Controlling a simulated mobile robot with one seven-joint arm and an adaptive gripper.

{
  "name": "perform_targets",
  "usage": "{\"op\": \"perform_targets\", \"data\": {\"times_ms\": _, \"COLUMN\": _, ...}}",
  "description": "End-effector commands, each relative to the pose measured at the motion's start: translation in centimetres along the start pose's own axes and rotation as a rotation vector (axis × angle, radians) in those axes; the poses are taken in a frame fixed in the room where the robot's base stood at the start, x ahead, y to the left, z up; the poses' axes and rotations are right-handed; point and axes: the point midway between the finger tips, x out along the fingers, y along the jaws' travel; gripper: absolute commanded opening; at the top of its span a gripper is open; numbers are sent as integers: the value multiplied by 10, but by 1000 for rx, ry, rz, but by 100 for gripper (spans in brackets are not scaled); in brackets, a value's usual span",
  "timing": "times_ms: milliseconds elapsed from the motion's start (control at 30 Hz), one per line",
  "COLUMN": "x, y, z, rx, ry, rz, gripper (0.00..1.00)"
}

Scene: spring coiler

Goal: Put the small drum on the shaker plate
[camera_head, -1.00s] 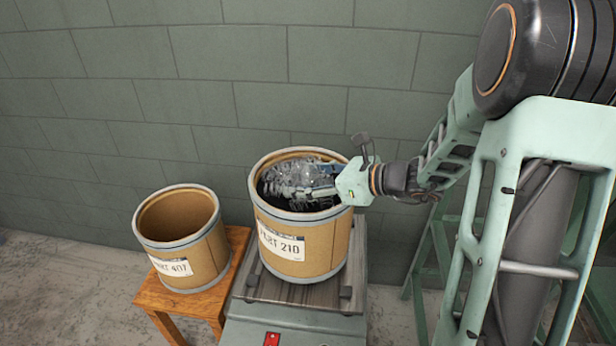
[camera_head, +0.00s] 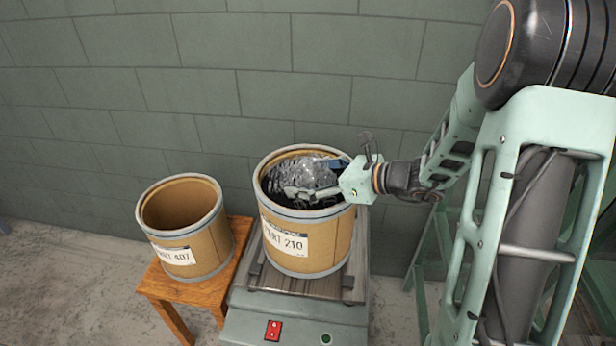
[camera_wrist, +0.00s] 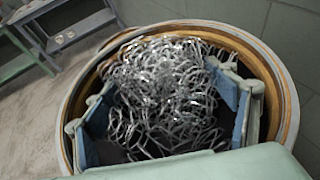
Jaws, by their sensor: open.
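The small tan drum labelled 407 (camera_head: 186,232) stands upright on a wooden stool, at the left in the head view. It looks empty inside. A second, slightly larger drum labelled 210 (camera_head: 329,239) stands on the shaker plate (camera_head: 266,279) to its right. My gripper (camera_head: 303,190) reaches into the mouth of the 210 drum from the right. In the wrist view my gripper's blue-padded fingers (camera_wrist: 165,112) are spread apart inside that drum. A tangled heap of shiny metal coils (camera_wrist: 170,85) lies between them; whether the fingers touch it I cannot tell.
The wooden stool (camera_head: 228,267) is close beside the shaker's base (camera_head: 295,324), which has a red switch (camera_head: 273,330) and a green button. A grey block wall stands close behind. A green metal frame is at the right. Bare floor (camera_head: 60,280) lies to the left.

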Motion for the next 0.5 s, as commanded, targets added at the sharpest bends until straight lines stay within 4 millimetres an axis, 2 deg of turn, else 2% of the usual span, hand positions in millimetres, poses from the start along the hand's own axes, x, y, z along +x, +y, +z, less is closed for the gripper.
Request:
{"op": "perform_targets", "data": {"times_ms": 167, "x": -18, "y": -2, "z": 3, "rx": 0, "ry": -1, "rz": -4, "gripper": 78}}
{"op": "perform_targets", "data": {"times_ms": 500, "x": -90, "y": -1, "z": 2, "rx": 0, "ry": 0, "rz": -4, "gripper": 78}}
